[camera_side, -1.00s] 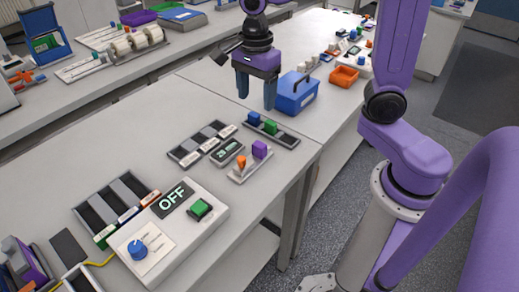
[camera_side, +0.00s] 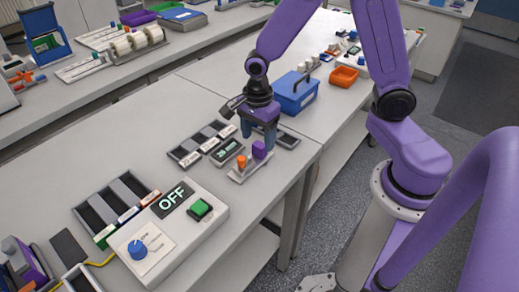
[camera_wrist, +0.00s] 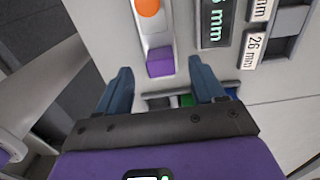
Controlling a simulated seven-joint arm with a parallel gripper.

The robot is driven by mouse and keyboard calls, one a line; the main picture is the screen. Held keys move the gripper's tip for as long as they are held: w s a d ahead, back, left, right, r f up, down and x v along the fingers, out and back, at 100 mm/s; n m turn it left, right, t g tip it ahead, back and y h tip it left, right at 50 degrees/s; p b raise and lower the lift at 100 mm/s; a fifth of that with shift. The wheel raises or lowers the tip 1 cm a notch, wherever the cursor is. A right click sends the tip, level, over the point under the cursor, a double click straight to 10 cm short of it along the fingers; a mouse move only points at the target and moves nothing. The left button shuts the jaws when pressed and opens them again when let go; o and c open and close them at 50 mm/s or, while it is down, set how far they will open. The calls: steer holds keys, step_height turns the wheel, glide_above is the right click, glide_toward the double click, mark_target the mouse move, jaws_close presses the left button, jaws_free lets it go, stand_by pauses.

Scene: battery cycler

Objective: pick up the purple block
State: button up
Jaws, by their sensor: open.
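The purple block (camera_side: 259,150) sits at the far end of a small light-grey holder (camera_side: 240,174), beside an orange knob (camera_side: 241,161). My gripper (camera_side: 258,138) is low over that end of the holder, its blue fingers close to the block. In the wrist view the purple block (camera_wrist: 160,62) lies ahead of and roughly between the two spread fingertips of my gripper (camera_wrist: 160,75), with nothing held. The orange knob (camera_wrist: 147,8) is at the top edge there. Whether a finger touches the block cannot be told.
A display unit (camera_side: 227,151) stands just left of the holder, with a slotted tray (camera_side: 187,156) behind it. A dark tray (camera_side: 288,141) is partly hidden behind my gripper. A blue box (camera_side: 296,96) stands beyond. The control box (camera_side: 172,232) reads OFF.

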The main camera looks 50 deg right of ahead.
steer(key=shift+f, duration=1.2)
steer(key=c, duration=1.2)
steer(key=shift+r, duration=0.15)
